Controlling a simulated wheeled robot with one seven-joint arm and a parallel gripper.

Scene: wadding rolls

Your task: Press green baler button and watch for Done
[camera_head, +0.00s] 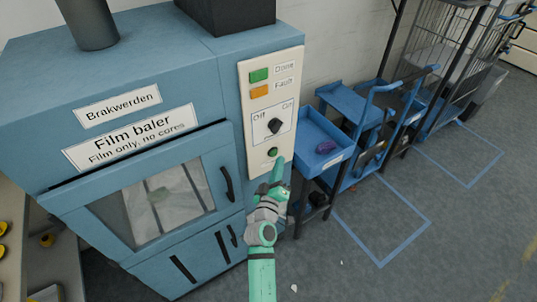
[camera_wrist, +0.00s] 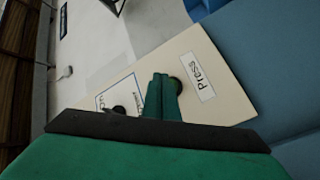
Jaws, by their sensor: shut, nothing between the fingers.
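The blue film baler (camera_head: 150,60) stands at the left in the head view, with a cream control panel (camera_head: 262,118) on its front right edge. The green button (camera_head: 272,152) is low on the panel, above my gripper. In the wrist view the round button (camera_wrist: 176,84) sits beside a "Press" label (camera_wrist: 198,77), right at my fingertips. My gripper (camera_head: 278,163) is shut and empty, its tip close to the button; I cannot tell whether it touches. The green Done lamp (camera_head: 259,75) and orange Fault lamp (camera_head: 260,91) are at the top. The Off/On switch (camera_head: 274,126) is between lamps and button.
A blue tray cart (camera_head: 322,165) with a purple item (camera_head: 326,147) stands just right of the baler. More carts and a wire cage (camera_head: 450,40) stand behind. Blue floor outlines (camera_head: 405,203) mark clear floor at the right.

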